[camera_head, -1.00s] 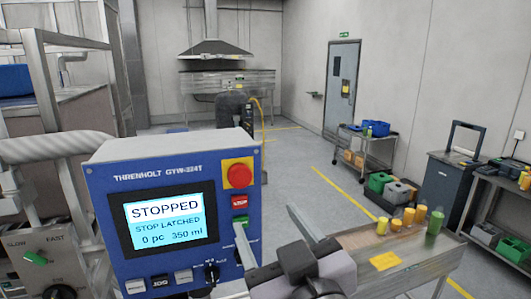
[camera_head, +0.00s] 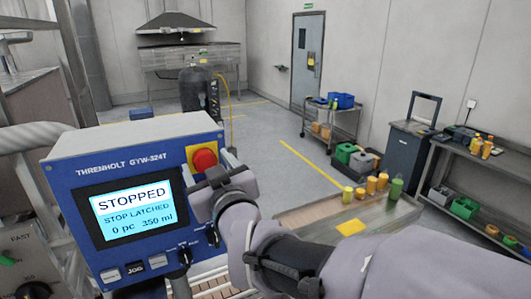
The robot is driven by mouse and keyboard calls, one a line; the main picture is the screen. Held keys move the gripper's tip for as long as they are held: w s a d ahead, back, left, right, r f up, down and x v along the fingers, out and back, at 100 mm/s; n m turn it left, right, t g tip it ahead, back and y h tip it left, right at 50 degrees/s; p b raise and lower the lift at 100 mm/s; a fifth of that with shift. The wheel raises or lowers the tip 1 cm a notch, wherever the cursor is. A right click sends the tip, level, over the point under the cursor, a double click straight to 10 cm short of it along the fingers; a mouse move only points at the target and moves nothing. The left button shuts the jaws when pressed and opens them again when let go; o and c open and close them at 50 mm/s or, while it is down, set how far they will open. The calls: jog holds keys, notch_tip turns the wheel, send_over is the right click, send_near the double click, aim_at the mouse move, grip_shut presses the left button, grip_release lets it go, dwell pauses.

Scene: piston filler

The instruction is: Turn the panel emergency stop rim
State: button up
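The red emergency stop knob (camera_head: 204,159) sits on a yellow square plate (camera_head: 193,153) at the upper right of the blue control panel (camera_head: 125,165). The panel screen (camera_head: 130,208) reads STOPPED, STOP LATCHED, 0 pc 350 ml. My gripper (camera_head: 218,172) is right at the panel's upper right, beside and partly in front of the stop knob. Its wrist hides part of the yellow plate and the buttons below. I cannot tell whether the fingers touch the knob or how far apart they are.
A table (camera_head: 300,222) with several yellow and green bottles stands right of the panel. Behind it are a wheeled cart (camera_head: 335,122), a dark cabinet (camera_head: 402,150) and a shelf bench (camera_head: 500,165). Open floor lies behind the panel. A selector dial (camera_head: 35,285) is at lower left.

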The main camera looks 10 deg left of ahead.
jog(key=c, duration=1.2)
jog(key=m+b, duration=0.1)
jog(key=b, duration=0.2)
jog(key=shift+f, duration=0.3)
jog(key=shift+c, duration=0.2)
jog(key=m+b, duration=0.2)
jog(key=b, duration=0.3)
jog(key=shift+d+f, duration=0.1)
jog(key=shift+f, duration=0.1)
jog(key=m+b, duration=0.2)
jog(key=b, duration=0.2)
jog(key=shift+r, duration=0.15)
jog(key=m+b, duration=0.3)
jog(key=shift+w+r, duration=0.1)
jog(key=shift+r, duration=0.15)
jog(key=o, duration=1.4)
